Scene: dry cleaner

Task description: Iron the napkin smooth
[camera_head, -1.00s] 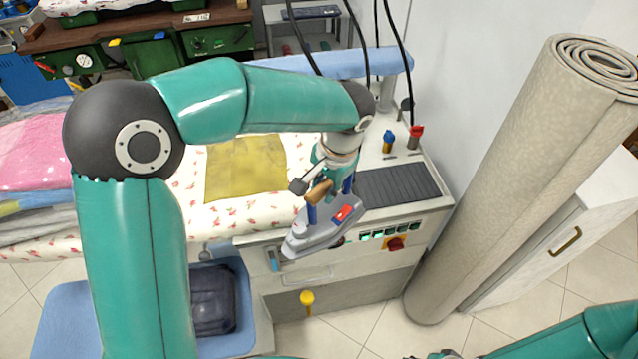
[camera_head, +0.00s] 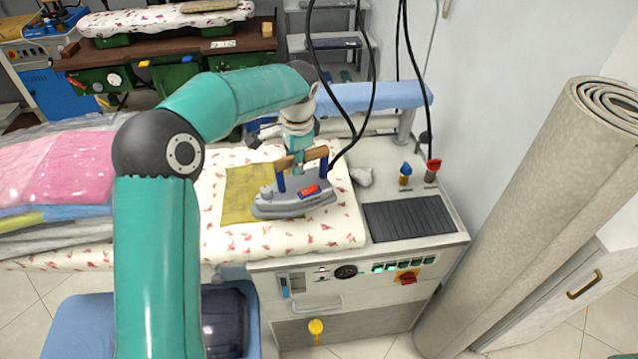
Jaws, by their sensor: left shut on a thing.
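The yellow napkin (camera_head: 238,196) lies on the floral-covered ironing board (camera_head: 300,239). The iron (camera_head: 292,205), grey with blue posts and a wooden handle, is over the napkin's right part and hides some of it. Whether its sole touches the cloth I cannot tell for sure. My left gripper (camera_head: 301,160) is shut on the iron's handle from above. My right gripper is not in view.
A dark ribbed iron rest (camera_head: 408,218) is empty on the station's right top, near blue and red knobs. A rolled carpet (camera_head: 530,220) leans at the right. Folded pink laundry (camera_head: 55,165) lies at the left. Black cables (camera_head: 375,80) hang behind the iron.

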